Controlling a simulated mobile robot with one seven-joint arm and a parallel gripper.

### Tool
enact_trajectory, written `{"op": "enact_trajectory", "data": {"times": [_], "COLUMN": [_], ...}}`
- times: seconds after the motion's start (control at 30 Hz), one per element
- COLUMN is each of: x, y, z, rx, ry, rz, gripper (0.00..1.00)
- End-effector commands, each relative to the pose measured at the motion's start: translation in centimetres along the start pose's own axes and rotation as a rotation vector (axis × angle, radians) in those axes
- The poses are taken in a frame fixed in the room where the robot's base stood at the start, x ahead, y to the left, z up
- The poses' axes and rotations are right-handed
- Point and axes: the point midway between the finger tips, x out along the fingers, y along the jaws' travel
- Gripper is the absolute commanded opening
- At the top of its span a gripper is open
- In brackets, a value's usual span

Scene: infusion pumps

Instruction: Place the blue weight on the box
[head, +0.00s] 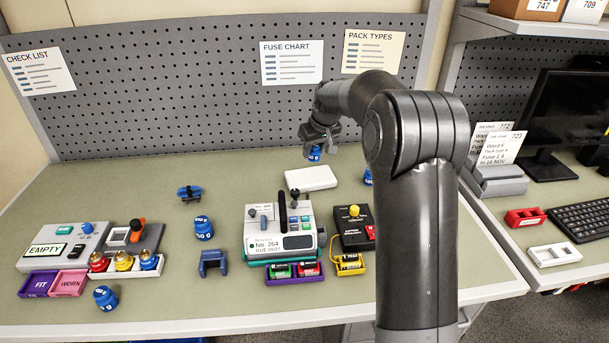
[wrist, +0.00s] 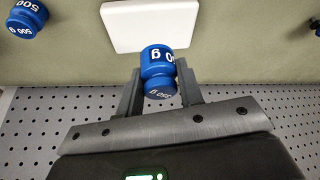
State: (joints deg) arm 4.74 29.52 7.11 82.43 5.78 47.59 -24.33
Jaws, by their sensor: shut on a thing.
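My gripper (head: 318,137) is shut on a blue weight (head: 315,153), which also shows between the fingers in the wrist view (wrist: 158,70). The weight's white lettering is partly hidden; a "g" shows. The flat white box (head: 311,177) lies on the bench towards the back, just below the gripper in the head view. In the wrist view the white box (wrist: 150,22) is at the top, and the weight overlaps its edge. The weight looks raised above the bench; I cannot tell its exact height or whether it is over the box.
Other blue weights stand at the middle left (head: 203,228), front left (head: 105,298) and right of the box (head: 367,176). A grey pump (head: 283,235) stands in front of the box, with a black device (head: 353,228) beside it. The pegboard (head: 200,85) closes the back.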

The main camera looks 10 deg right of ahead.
Motion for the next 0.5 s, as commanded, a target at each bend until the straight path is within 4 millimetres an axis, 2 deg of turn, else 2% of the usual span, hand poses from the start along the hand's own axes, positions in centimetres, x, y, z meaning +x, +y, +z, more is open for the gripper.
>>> {"op": "enact_trajectory", "data": {"times": [0.03,0.1,0.23,0.37,0.5], "x": [-0.8,-1.5,-2.6,-2.7,-0.9], "y": [2.1,4.4,7.3,8.4,7.1], "z": [0.7,1.6,2.9,3.4,2.5], "rx": [0.046,0.100,0.172,0.205,0.208], "ry": [0.003,0.004,0.006,0.006,0.005], "rz": [0.020,0.041,0.069,0.081,0.081], "gripper": [0.00,0.00,0.00,0.00,0.00]}}
